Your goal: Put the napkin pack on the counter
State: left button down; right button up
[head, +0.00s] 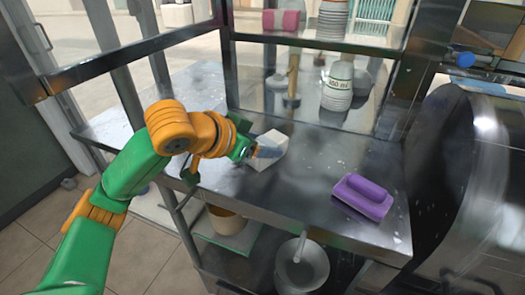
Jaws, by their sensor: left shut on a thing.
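The napkin pack (271,152), a small white block with a bluish side, is at the middle of the steel counter (310,185). My left gripper (254,153) is shut on its left side. The pack is at or just above the counter top; I cannot tell if its underside touches. The gripper hides part of its left end. My right gripper is not in view.
A purple handled block (364,197) lies on the counter at right. Stacked cups (338,87) and a wooden-handled tool (293,80) show at the back. A glass-and-metal frame rises behind. Below are a bucket (227,220) and a metal pot (301,265).

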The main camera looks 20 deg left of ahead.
pick_arm(q)
jog(key=shift+c, duration=0.3)
grip_release()
jog(key=shift+s, duration=0.3)
jog(key=shift+w, duration=0.1)
jog(key=v, duration=1.2)
jog(key=shift+p, duration=0.45)
jog(key=shift+r, duration=0.1)
